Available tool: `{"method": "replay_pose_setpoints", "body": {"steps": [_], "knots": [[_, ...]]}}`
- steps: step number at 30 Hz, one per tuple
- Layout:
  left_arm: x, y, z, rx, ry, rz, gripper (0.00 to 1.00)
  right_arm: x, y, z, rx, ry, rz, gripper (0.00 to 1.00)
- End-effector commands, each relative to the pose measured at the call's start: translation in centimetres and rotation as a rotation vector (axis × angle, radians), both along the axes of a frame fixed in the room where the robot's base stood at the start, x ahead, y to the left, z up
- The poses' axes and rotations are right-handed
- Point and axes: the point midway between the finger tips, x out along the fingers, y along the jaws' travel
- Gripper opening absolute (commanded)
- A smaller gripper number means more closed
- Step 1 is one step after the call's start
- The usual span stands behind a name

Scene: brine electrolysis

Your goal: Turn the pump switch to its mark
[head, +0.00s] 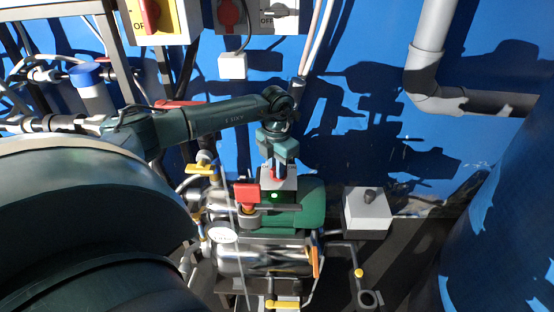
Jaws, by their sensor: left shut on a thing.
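The green pump (313,205) stands low in the middle of the head view, with a small pale box (289,182) on top. My left gripper (276,171) points down at this box, its arm coming in from the left. It is shut on a small red part that looks like the pump switch (273,173). The fingers partly hide the red part, and I cannot make out its mark or its exact angle. My right gripper is not in view.
A red handle (247,193) stands close in front of the box. Yellow-handled valves (201,169) and pipes crowd the left. A grey box with a dark knob (367,213) sits to the right. A large blue tank (510,220) fills the right edge.

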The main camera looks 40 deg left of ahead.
Motion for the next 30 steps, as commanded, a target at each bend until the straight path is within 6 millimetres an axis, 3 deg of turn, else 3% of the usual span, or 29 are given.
{"method": "replay_pose_setpoints", "body": {"steps": [11, 12, 19, 26, 30], "knots": [[0.0, 0.05, 0.06, 0.001, 0.0, -0.006, 0.0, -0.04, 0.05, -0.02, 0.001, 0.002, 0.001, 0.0], [0.0, 0.05, 0.06, 0.001, 0.0, -0.006, 0.15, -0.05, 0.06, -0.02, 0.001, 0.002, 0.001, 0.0], [0.0, 0.03, 0.04, 0.001, 0.0, -0.005, 0.34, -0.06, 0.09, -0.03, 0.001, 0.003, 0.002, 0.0], [0.01, 0.02, 0.06, 0.001, 0.0, -0.004, 0.35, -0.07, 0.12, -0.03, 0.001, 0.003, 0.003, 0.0], [0.08, 0.03, 1.02, 0.001, -0.003, -0.004, 0.35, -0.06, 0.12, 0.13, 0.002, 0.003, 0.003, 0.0]]}}
